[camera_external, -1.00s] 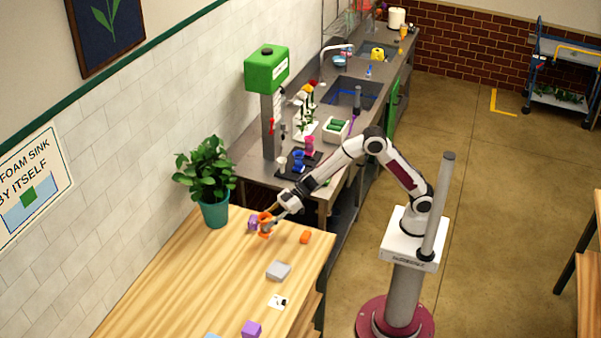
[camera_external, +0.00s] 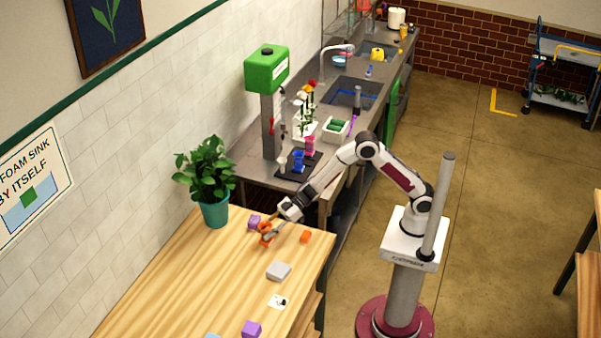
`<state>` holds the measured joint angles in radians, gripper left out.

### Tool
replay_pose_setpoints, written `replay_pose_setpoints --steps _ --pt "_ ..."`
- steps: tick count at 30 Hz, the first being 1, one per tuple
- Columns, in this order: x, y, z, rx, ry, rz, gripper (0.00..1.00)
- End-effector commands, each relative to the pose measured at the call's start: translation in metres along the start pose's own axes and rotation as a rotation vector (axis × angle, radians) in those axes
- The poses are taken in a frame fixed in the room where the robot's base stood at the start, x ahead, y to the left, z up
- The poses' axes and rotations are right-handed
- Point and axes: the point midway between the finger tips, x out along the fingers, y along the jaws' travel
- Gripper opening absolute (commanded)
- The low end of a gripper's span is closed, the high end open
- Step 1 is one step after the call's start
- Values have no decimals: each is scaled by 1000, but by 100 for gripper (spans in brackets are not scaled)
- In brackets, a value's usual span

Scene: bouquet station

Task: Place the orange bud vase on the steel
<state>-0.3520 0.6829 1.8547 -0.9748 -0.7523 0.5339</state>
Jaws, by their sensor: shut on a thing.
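The orange bud vase (camera_external: 264,227) is at the far end of the wooden table, low over the tabletop or touching it; I cannot tell which. My gripper (camera_external: 268,236) is shut on it, reaching in from the upper right and hiding part of it. The vase looks tilted. The steel counter (camera_external: 252,166) lies beyond the wooden table, along the tiled wall. Its near corner holds a dark mat (camera_external: 287,174) with a blue vase (camera_external: 298,162) and a pink vase (camera_external: 309,146).
A potted plant (camera_external: 214,212) and a grey block (camera_external: 279,270) are on the wooden table (camera_external: 190,280). A green dispenser (camera_external: 266,70) rises over the counter.

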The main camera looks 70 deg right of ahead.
Motion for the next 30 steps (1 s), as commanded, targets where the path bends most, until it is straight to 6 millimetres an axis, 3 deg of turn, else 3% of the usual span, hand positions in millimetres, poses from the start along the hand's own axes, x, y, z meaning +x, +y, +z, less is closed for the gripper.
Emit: replay_pose_setpoints --steps 16,17,18,19,30 --pt "2 0 4 0 2 0 0" --pt "2 0 5 1 0 0 31" --pt "2 0 5 0 0 0 42" --pt "2 0 5 0 0 0 46" --pt "1 0 5 0 0 0 46"
